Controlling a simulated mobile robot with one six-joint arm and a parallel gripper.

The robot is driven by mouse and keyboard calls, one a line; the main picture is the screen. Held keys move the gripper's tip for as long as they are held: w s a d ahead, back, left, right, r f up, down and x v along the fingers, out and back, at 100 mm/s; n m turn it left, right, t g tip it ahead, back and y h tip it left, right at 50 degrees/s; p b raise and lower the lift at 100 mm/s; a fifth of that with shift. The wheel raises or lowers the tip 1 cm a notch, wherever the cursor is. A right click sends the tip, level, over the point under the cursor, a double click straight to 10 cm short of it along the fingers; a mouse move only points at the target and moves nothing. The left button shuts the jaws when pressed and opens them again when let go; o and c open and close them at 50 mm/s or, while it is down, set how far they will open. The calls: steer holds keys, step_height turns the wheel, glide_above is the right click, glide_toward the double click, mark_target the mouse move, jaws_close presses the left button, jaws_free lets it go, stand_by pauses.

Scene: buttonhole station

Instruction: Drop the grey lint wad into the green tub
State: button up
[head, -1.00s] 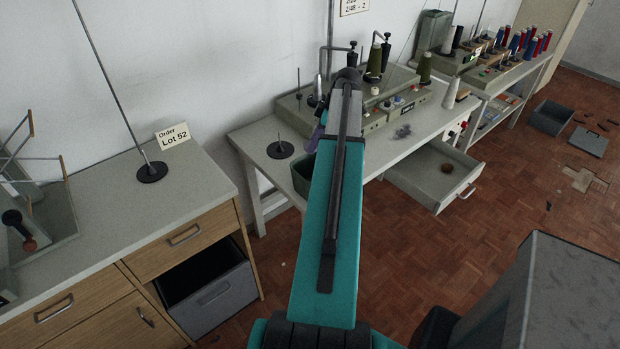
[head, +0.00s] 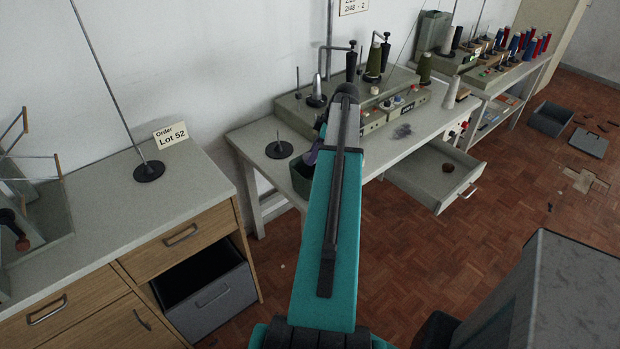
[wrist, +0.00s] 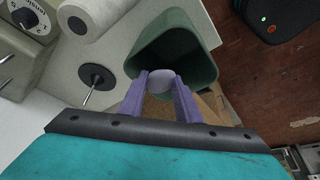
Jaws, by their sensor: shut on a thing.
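The green tub (head: 298,178) stands at the left front of the sewing bench, partly hidden by my arm. In the wrist view the tub (wrist: 205,55) opens toward the camera, and its inside looks dark. My gripper (wrist: 160,82) has lilac fingers, shut on a smooth, rounded, pale lilac-grey thing (wrist: 161,79). The fingertips and the held thing appear over the tub's mouth; their height above it is unclear. In the head view my gripper (head: 311,157) is mostly hidden behind my arm. A fuzzy grey lint wad (head: 402,131) lies on the bench top, away from my gripper.
A machine (head: 385,110) with thread cones stands along the back of the bench (head: 375,160). A spindle on a black disc (head: 279,149) is left of the tub. An open drawer (head: 425,185) juts out, holding a red-brown lump (head: 448,167). A cabinet (head: 110,210) stands left.

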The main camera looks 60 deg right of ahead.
steer(key=o, duration=1.1)
steer(key=shift+r, duration=0.1)
steer(key=shift+b+v, duration=1.8)
steer(key=shift+v, duration=5.05)
steer(key=shift+s, duration=0.1)
